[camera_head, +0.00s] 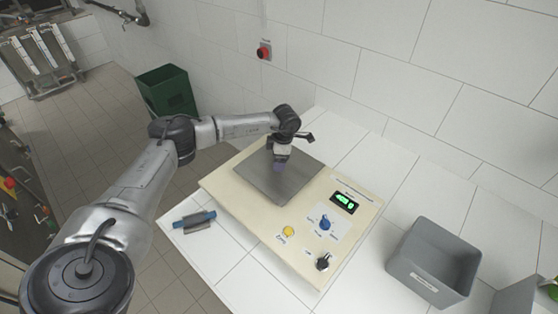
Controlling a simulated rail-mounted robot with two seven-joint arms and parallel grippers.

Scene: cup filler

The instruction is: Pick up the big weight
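My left gripper (281,158) comes in from the left and points down over the grey plate (295,184) of the cream-coloured scale (255,222). A small dark purplish shape shows at its tip; I cannot tell whether it is part of the gripper or a held thing. Whether the fingers are open or shut is too small to tell. I cannot make out the big weight for certain. A blue and grey object (195,221) lies on the white tiled table, left of the scale. My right gripper is not in view.
The scale has a green display (344,202), a blue knob (325,223), a yellow button (288,231) and a black knob (323,262). An open grey bin (431,262) stands on the right. A green bin (167,92) is on the floor. A tiled wall (400,70) borders the table.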

